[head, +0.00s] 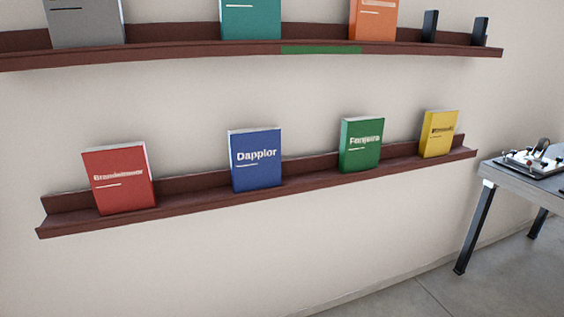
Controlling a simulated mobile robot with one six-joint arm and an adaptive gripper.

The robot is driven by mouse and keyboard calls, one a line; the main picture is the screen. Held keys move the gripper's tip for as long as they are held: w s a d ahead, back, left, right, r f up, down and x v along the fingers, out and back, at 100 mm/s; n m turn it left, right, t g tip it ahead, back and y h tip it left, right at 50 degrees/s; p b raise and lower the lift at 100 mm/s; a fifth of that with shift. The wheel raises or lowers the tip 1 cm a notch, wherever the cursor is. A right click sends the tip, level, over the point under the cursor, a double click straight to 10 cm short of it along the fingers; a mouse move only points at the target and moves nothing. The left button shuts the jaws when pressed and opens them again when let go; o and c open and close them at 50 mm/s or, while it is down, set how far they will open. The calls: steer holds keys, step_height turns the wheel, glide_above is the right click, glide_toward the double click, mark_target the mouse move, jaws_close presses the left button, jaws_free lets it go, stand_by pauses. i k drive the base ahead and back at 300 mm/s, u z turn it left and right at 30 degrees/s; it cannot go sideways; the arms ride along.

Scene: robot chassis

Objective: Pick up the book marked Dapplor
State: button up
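The blue book marked Dapplor (256,173) stands upright on the lower brown wall shelf (305,176), in the middle-left of the head view. Its front cover faces me, with the title in white. It stands apart from the red book on its left and the green book on its right. My gripper does not show in this view.
The lower shelf also holds a red book (119,184), a green book (361,148) and a yellow book (439,136). The upper shelf (180,48) carries grey, teal and orange books and two black bookends. A table (530,178) with a device stands at right.

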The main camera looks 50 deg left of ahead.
mark_target(255, 154)
steer(key=z, duration=0.2)
steer(key=k, duration=0.9)
steer(key=u, duration=1.9)
steer(key=i, duration=0.65)
steer(key=z, duration=0.15)
